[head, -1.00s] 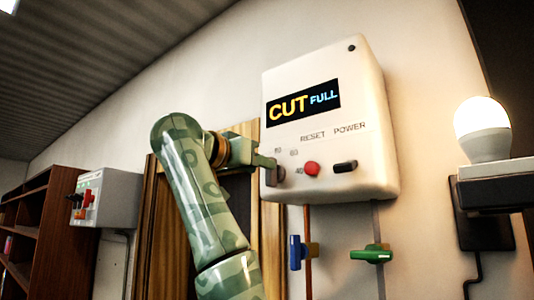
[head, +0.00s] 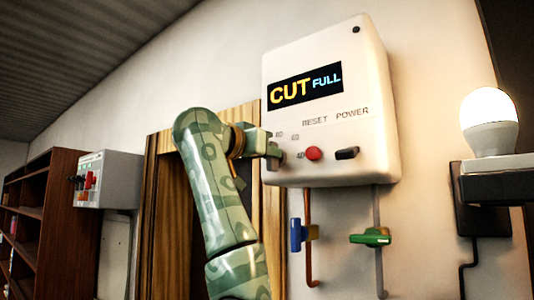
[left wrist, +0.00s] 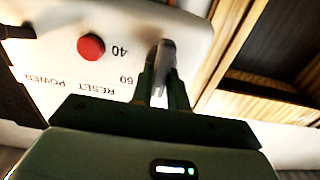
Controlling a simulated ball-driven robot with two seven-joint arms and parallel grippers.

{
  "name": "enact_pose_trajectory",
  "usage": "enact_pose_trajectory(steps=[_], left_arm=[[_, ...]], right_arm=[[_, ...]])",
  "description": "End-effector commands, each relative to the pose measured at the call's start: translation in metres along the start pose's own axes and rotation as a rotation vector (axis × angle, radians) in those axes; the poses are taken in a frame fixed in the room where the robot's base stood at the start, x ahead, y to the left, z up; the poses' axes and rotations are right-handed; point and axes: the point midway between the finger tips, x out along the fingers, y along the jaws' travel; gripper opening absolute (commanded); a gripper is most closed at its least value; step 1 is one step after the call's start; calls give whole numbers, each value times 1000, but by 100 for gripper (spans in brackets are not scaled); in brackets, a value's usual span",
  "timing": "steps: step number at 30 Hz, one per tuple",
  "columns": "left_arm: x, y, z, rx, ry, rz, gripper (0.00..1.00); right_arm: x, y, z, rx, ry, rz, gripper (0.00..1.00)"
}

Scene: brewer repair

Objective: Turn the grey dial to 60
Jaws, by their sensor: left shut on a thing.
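The grey dial (left wrist: 164,58) sits at the lower left of the front of a white wall box (head: 376,95). My left gripper (head: 276,150) is shut on it; in the left wrist view a dark finger stands on each side of the dial. The fingers hide much of the dial in the head view, and I cannot tell which number it points to. The printed marks 40 and 60 are beside the dial, upside down in the left wrist view. My right gripper is not in view.
A red RESET button (head: 314,153) and a dark POWER switch (head: 347,153) are just right of the dial. A display (head: 304,85) reads CUT FULL. Blue (head: 297,235) and green (head: 371,237) valve handles are below. A lit bulb (head: 490,118) is at right.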

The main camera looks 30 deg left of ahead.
Motion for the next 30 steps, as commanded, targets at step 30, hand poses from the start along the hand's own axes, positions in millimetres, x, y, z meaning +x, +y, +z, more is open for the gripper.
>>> enact_pose_trajectory(steps=[30], left_arm=[[0,4,2,664,2,-1,0]], right_arm=[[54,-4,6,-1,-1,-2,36]])
